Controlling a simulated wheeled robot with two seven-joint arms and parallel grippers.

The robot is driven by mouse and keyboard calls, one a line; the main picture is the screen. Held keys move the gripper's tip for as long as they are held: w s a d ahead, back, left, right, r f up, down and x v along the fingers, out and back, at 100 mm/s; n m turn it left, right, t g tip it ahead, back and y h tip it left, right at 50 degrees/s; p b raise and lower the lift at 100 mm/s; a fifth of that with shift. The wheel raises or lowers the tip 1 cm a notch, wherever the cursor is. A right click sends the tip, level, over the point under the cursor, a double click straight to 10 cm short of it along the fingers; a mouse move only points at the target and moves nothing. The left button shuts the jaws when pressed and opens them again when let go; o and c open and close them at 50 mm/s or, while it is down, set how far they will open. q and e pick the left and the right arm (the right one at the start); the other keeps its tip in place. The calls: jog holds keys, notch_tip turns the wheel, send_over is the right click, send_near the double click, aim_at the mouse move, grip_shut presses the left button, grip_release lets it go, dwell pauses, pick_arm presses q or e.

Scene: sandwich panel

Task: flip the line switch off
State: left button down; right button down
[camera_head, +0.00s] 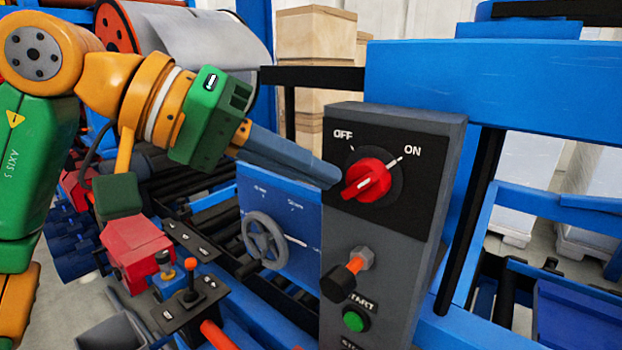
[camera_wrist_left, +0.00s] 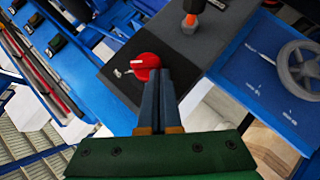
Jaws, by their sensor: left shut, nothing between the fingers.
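The line switch is a red rotary knob (camera_head: 372,177) on the black upper plate of a grey control box (camera_head: 385,270). OFF is marked at its upper left and ON at its upper right. Its grip slants from lower left to upper right, in line with the ON mark. My left gripper (camera_head: 332,177) is shut and empty, with its fingertips at the knob's left side; I cannot tell whether they touch. In the left wrist view, the knob (camera_wrist_left: 145,62) lies just beyond the shut fingertips (camera_wrist_left: 159,74), which hide part of its edge. My right gripper is not in view.
A grey handwheel (camera_head: 264,240) on a blue panel and a small joystick console (camera_head: 190,300) stand to the left. A blue machine beam (camera_head: 490,85) runs behind the box.

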pick_arm(q)
jog(key=shift+d+f, duration=0.1)
jog(key=shift+d, duration=0.25)
jog(key=shift+a, duration=0.2)
